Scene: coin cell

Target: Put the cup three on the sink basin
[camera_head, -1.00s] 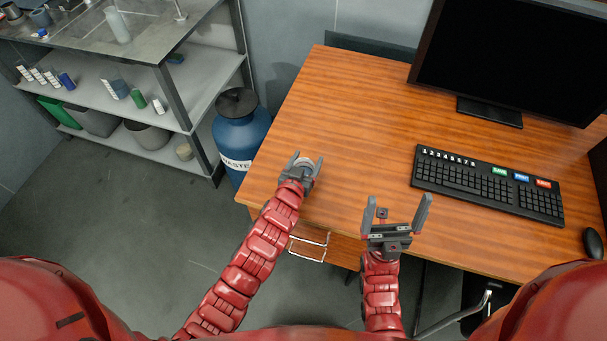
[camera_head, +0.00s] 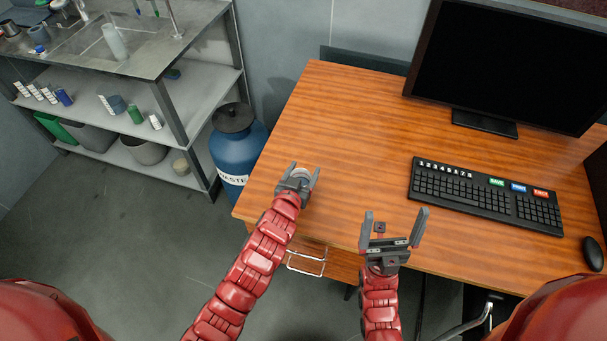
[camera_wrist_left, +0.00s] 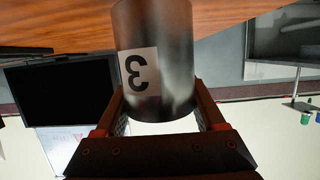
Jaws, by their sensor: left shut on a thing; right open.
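My left gripper (camera_head: 297,180) is shut on cup three (camera_wrist_left: 177,50), a grey metal cup with a white label marked 3 in the left wrist view. In the head view the cup is mostly hidden between the fingers, over the left part of the wooden desk. In the wrist view the picture is upside down. My right gripper (camera_head: 393,235) is open and empty near the desk's front edge. The sink basin (camera_head: 98,42) is set in the metal counter at the upper left, away from both grippers.
A clear bottle (camera_head: 114,42) stands at the sink. A blue waste drum (camera_head: 238,150) stands between the metal shelf unit (camera_head: 185,125) and the desk (camera_head: 330,120). A keyboard (camera_head: 485,195) and monitor (camera_head: 505,65) occupy the desk's right side. Open floor lies at the left.

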